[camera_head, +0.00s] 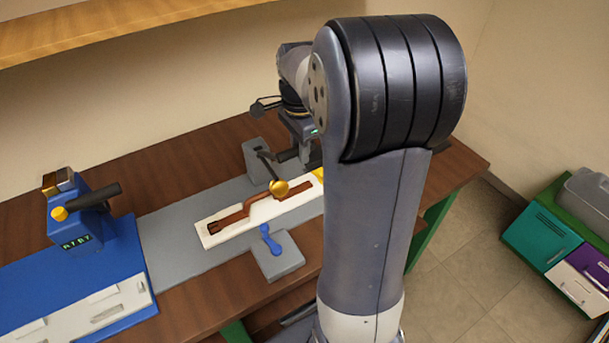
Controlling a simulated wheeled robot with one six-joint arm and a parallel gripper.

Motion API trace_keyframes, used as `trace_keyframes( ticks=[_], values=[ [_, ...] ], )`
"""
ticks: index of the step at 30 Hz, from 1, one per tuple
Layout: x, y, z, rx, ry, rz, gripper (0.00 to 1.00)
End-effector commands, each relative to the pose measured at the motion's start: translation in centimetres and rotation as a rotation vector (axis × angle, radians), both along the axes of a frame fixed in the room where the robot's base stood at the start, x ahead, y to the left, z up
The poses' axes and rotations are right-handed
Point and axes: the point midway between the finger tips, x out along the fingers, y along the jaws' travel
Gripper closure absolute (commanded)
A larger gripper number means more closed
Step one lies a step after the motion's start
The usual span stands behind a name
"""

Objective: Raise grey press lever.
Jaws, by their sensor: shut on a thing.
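The grey press (255,153) stands at the back edge of the grey strip, left of my gripper. A thin dark arm runs from it down to a round yellow knob (279,187) over the white fixture. The press's dark lever (287,156) reaches right toward my gripper (304,148). My gripper points down and is shut on the lever; its fingertips are small and partly hidden by my own arm.
A long white fixture (215,235) with a brown piece (236,216) lies on the grey strip. In front stands a grey block (287,259) with a blue clamp (270,240). A blue machine (85,255) with a black handle (93,198) stands left. Green drawers (540,238) stand right.

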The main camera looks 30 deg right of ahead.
Motion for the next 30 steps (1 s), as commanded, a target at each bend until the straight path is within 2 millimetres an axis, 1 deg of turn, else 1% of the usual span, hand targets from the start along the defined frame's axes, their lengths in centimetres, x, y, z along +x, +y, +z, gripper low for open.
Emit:
trace_keyframes(
  ticks=[1,5,12,17,22,30],
  values=[
    [0.5,0.0,0.3,-0.001,-0.010,0.001,0.91],
    [0.7,0.1,0.4,0.000,-0.010,0.001,0.91],
    [1.5,0.1,1.3,0.000,-0.009,0.001,0.91],
    [1.7,0.1,1.5,0.000,-0.008,0.001,0.91],
    [2.2,0.2,2.3,0.001,-0.007,0.001,0.91],
    [2.7,0.2,3.0,0.000,-0.005,0.001,0.91]
  ],
)
